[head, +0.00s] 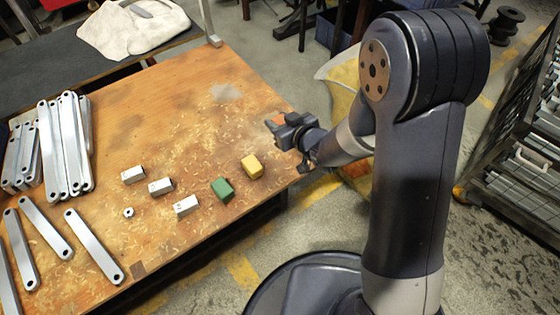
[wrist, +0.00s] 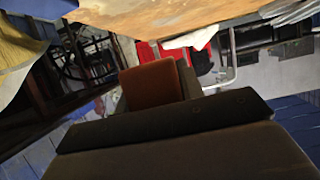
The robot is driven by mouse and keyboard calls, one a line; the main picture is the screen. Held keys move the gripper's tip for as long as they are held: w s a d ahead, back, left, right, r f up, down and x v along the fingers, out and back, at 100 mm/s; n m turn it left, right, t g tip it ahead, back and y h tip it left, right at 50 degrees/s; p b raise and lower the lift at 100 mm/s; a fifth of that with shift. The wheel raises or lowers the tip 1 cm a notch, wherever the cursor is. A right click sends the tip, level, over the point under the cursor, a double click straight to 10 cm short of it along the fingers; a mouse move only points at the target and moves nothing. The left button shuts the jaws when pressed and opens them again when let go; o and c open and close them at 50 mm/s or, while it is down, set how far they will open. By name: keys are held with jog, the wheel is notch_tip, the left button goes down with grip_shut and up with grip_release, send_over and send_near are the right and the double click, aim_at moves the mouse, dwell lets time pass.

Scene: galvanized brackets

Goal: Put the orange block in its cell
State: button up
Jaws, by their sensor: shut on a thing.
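My gripper (head: 279,124) is shut on the orange block (head: 280,119) and holds it in the air near the right edge of the wooden table (head: 185,95). In the wrist view the orange block (wrist: 152,84) stands up beyond the dark jaw (wrist: 165,117), which hides its lower part. No cell that I can make out shows in either view.
A yellow block (head: 252,167), a green block (head: 222,190) and several pale metal blocks (head: 186,206) stand on the table's near side. Long galvanized brackets (head: 70,145) lie at the left. The table's middle is free. A rack (head: 525,145) stands at the right.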

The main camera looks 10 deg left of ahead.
aim_at(277, 150)
jog(key=shift+s+a+f, duration=0.15)
jog(key=shift+a+f, duration=0.1)
jog(key=shift+a, duration=0.2)
jog(key=shift+f+b, duration=2.45)
jog(key=shift+f, duration=2.4)
jog(key=shift+f, duration=0.1)
jog(key=shift+f+b, duration=0.1)
jog(key=shift+b, duration=0.2)
jog(key=o, duration=1.1)
jog(key=shift+c, duration=0.2)
jog(key=shift+p, duration=0.4)
